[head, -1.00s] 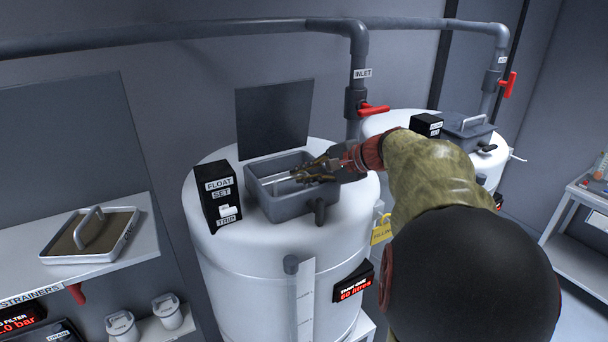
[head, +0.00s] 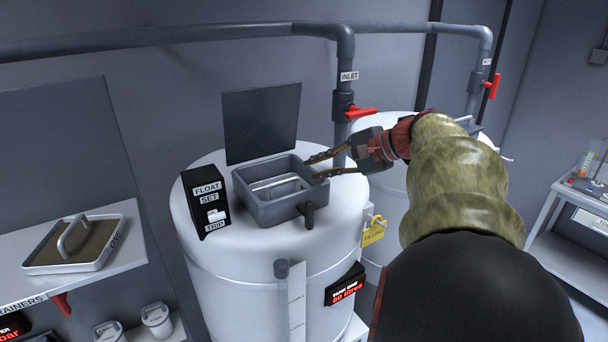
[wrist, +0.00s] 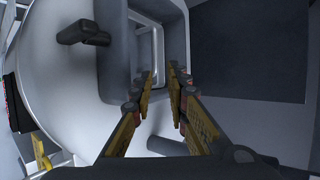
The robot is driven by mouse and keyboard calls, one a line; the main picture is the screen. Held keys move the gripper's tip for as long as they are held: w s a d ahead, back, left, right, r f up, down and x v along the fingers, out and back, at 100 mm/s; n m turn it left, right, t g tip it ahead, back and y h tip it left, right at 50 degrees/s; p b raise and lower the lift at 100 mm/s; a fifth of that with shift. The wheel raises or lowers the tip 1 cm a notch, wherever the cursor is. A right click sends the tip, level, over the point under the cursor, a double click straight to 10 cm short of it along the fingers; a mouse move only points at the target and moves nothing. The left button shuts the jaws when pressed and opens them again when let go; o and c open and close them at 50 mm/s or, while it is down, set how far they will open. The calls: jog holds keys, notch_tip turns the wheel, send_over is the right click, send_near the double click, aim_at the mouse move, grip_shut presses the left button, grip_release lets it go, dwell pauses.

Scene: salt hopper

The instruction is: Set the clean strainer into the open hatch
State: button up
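The open hatch (head: 270,210) is a grey rectangular collar on top of the near white tank. A pale metal handle (head: 276,185) and frame sit down inside it, and the handle also shows in the wrist view (wrist: 158,55). My gripper (head: 311,171) is open and empty at the hatch's right rim, with fingers spread and apart from the handle. In the wrist view my gripper (wrist: 157,82) has a gap between its fingertips. Another strainer (head: 88,248), with brown mesh, a pale rim and an upright handle, lies on the left shelf; its label is hard to read.
The dark hatch lid (head: 261,122) stands raised behind the hatch. A black float box (head: 206,202) stands left of it. The inlet pipe with red valve lever (head: 358,113) rises at the back right. A yellow padlock tag (head: 374,233) hangs at the tank's right side.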

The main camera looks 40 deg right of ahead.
jog(key=shift+v, duration=1.4)
jog(key=shift+s, duration=0.1)
